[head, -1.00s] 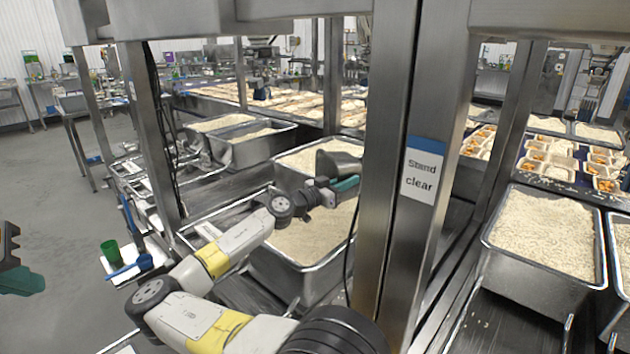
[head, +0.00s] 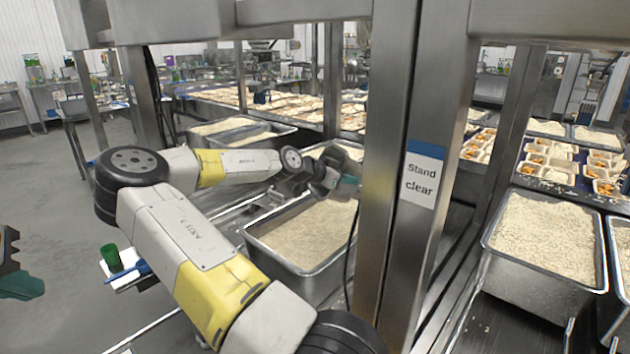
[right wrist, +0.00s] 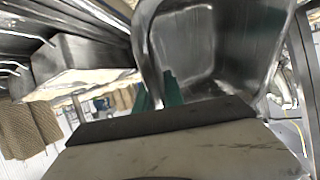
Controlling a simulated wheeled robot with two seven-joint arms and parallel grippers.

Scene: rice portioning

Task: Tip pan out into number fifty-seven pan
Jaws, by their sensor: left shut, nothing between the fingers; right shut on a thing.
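My right gripper (head: 343,180) is shut on a small metal pan (head: 336,157), held in the air above the back of a large rice-filled pan (head: 257,247). In the right wrist view the held pan (right wrist: 215,55) is tilted and its bare, shiny inside faces the camera; I see no rice in the visible part. Green fingertips (right wrist: 172,92) grip its edge. No number is readable on any pan, so I cannot tell which is fifty-seven. My left gripper (head: 14,275) is shut and empty at the far left edge, partly out of view.
A steel post with a "Stand clear" sign (head: 422,175) rises just right of the large pan. Another rice pan (head: 540,240) stands to its right. Further rice pans (head: 230,130) stand behind. A green cup (head: 111,257) and a blue-handled tool (head: 130,271) lie at left.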

